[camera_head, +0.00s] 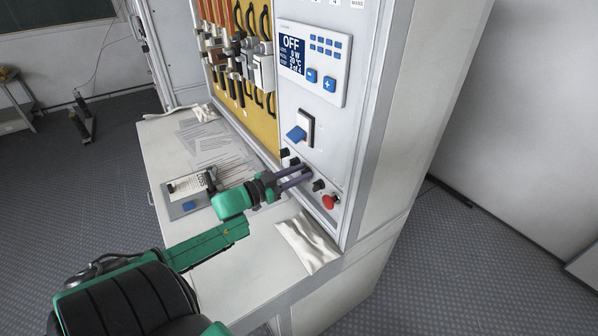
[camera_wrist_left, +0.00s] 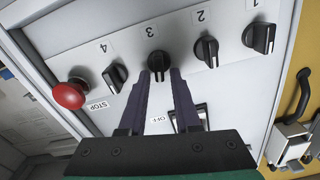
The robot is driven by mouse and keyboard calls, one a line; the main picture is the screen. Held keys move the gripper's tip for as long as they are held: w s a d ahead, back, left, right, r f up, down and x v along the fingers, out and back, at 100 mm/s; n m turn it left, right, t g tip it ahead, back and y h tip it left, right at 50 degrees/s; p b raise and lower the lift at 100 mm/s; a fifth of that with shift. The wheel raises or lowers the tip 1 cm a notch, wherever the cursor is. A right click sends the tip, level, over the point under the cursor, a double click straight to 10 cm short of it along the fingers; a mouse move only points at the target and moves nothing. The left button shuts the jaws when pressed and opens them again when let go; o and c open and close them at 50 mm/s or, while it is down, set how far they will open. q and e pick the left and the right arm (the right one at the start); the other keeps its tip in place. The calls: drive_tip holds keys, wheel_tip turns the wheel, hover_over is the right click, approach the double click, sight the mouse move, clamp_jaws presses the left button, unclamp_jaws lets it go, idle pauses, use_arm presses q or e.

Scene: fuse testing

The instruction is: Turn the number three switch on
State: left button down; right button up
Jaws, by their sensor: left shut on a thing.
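My left gripper (camera_wrist_left: 160,76) is shut on this knob, one purple finger on each side. In the head view the left gripper (camera_head: 304,173) reaches the lower cabinet panel and hides the knob. Number two (camera_wrist_left: 207,51) and number one (camera_wrist_left: 260,39) knobs are to the right, number four (camera_wrist_left: 115,77) to the left. My right gripper is not in view.
A red stop button (camera_wrist_left: 70,94) sits beyond knob four. A display (camera_head: 292,53) reads OFF, with a blue-and-white switch (camera_head: 297,133) below it.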

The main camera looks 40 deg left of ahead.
use_arm(q)
drive_tip(key=m, duration=0.6)
drive_tip(key=d+f+m, duration=0.1)
drive_tip(key=m, duration=0.2)
drive_tip(key=shift+s+m, duration=0.2)
drive_tip(key=shift+m, duration=0.2)
drive_tip(key=c, duration=0.9)
unclamp_jaws()
drive_tip(key=shift+a, duration=0.1)
drive_tip(key=b+v, duration=0.1)
drive_tip(key=v, duration=1.3)
drive_tip(key=shift+s+b, duration=0.25)
drive_tip(key=shift+b, duration=0.1)
